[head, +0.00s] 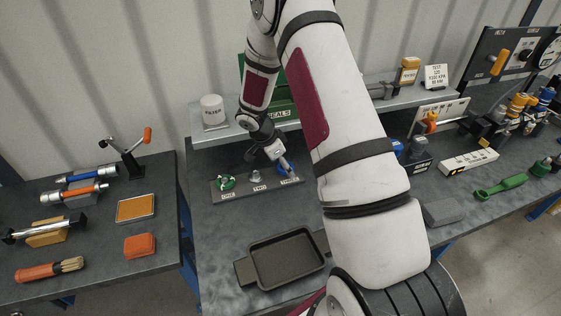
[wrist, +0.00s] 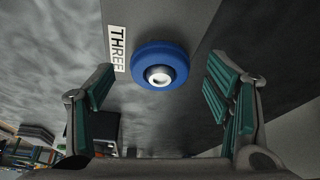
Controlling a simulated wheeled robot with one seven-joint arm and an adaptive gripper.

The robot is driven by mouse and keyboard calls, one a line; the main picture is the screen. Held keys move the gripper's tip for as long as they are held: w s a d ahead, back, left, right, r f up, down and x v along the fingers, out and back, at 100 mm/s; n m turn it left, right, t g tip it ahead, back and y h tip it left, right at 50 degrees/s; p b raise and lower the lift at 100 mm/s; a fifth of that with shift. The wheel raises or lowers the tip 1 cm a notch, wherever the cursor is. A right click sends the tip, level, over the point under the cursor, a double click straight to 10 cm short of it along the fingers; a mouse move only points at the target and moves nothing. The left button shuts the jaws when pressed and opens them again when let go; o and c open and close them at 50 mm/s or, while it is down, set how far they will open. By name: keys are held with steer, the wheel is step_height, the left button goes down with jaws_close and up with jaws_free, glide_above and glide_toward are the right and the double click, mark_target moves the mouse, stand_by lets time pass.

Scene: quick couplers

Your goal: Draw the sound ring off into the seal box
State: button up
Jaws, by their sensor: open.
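A blue ring (wrist: 160,66) sits around a metal post beside a label reading THREE in the wrist view. It also shows in the head view (head: 282,170), partly hidden by my gripper. My gripper (head: 278,158) is open over this post, its fingers on either side of the ring and apart from it. A green ring (head: 227,183) is at the left post of the same dark strip (head: 240,193). The middle post (head: 255,176) shows no coloured ring. The green seal box (head: 280,113), marked SEALS, stands on the shelf behind, partly hidden by my arm.
A white FILTER canister (head: 212,110) stands on the grey shelf (head: 205,135) at left. A dark empty tray (head: 257,283) lies at the bench front. A grey block (head: 441,212) and green tool (head: 500,187) lie right. My arm covers the bench middle.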

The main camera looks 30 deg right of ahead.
steer(key=c, duration=1.4)
steer(key=shift+o, duration=0.2)
steer(key=shift+r+p, duration=0.4)
steer(key=shift+r, duration=1.5)
steer(key=shift+r, duration=0.1)
steer(key=shift+r+p, duration=0.4)
steer(key=shift+r, duration=1.5)
